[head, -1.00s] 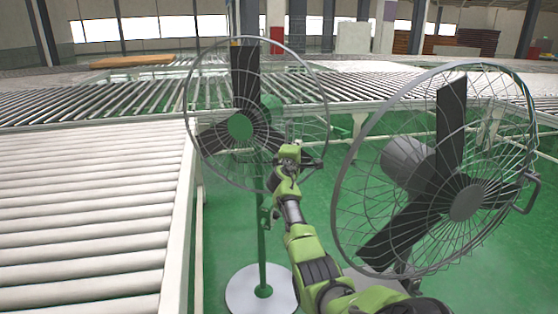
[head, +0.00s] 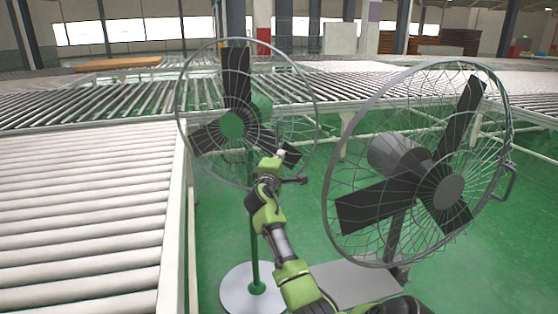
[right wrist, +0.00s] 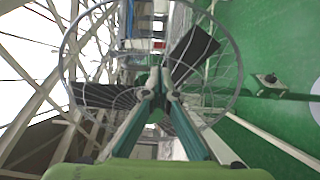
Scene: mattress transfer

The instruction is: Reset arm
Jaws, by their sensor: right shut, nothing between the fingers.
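My right arm, green and grey, reaches up from the bottom of the head view. Its gripper (head: 279,157) shows small in front of the lower right edge of the green-hubbed fan (head: 232,125). How far apart they are I cannot tell. In the right wrist view the two fingers (right wrist: 158,82) come together, shut and empty, with a fan cage (right wrist: 196,52) beyond them. My left gripper is in neither view.
A large grey fan (head: 448,192) stands close on the right of my arm. A white roller conveyor (head: 80,200) fills the left. More rollers (head: 350,92) cross behind, with a flat orange-brown slab (head: 118,64) far left. Green floor (head: 215,225) shows between.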

